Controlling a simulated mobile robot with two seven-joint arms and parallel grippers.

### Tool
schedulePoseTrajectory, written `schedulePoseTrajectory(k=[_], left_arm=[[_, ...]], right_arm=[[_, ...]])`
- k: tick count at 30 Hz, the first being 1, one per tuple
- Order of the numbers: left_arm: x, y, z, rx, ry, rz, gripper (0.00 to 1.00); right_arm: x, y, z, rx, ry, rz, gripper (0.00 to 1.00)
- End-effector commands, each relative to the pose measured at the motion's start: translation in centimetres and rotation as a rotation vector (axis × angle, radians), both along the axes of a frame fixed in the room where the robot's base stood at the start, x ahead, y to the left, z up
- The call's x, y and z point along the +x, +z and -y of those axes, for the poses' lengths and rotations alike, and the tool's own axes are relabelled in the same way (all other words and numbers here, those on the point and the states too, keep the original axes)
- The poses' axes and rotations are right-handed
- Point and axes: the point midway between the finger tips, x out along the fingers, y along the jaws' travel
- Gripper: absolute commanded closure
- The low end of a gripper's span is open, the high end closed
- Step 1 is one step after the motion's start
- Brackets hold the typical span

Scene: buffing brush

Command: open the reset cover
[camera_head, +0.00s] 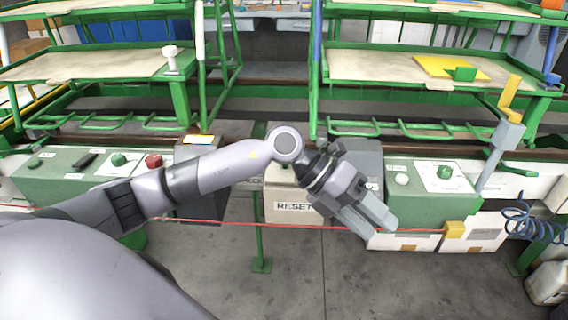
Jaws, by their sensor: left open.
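The fingers are empty and appear slightly apart. The picture does not show whether the gripper touches anything. My right gripper is not in view.
A red cord (290,225) runs across in front of the panel. A green control box (430,203) stands at right, another (60,172) at left with a red button (153,161). Green-framed shelves (390,68) stand behind. The floor in front is clear.

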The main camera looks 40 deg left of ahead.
Motion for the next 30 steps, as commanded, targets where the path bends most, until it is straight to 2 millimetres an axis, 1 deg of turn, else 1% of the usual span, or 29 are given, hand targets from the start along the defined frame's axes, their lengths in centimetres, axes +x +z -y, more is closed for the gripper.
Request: schedulePoseTrajectory(k=[1, 2, 3, 5, 6, 8, 9, 12, 13, 16, 18, 20, 30], left_arm=[[1.2, -0.7, -2.2, 0.127, 0.007, 0.041, 0.48], [1.9, -1.0, -3.6, 0.205, 0.016, 0.057, 0.48], [2.7, -1.1, -5.6, 0.307, 0.033, 0.077, 0.48], [4.0, -1.0, -8.8, 0.453, 0.074, 0.102, 0.48], [4.8, -0.7, -10.9, 0.544, 0.108, 0.113, 0.48], [5.7, 0.0, -14.1, 0.666, 0.166, 0.125, 0.48], [6.2, 0.6, -16.0, 0.737, 0.205, 0.130, 0.48], [6.8, 2.1, -20.0, 0.875, 0.296, 0.135, 0.48], [7.0, 2.5, -20.9, 0.906, 0.320, 0.136, 0.48], [7.1, 3.5, -23.1, 0.974, 0.375, 0.132, 0.48], [7.2, 3.7, -23.8, 0.997, 0.397, 0.129, 0.48], [7.3, 3.4, -24.1, 1.005, 0.404, 0.128, 0.48], [9.2, -1.2, -24.3, 1.005, 0.401, 0.128, 0.48]], right_arm=[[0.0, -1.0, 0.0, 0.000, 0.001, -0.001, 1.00], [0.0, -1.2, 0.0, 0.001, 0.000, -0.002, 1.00], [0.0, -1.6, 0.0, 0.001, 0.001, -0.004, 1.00], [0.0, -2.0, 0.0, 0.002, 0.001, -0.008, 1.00], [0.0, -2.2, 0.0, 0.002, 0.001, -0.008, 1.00], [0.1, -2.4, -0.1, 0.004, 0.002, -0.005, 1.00], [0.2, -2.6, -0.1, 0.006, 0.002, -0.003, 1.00], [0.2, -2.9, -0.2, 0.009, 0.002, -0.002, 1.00], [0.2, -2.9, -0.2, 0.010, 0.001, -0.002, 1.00], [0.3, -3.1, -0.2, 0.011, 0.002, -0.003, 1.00], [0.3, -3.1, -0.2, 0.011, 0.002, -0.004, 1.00], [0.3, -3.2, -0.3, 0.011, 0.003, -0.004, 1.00], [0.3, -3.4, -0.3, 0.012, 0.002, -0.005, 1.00]])
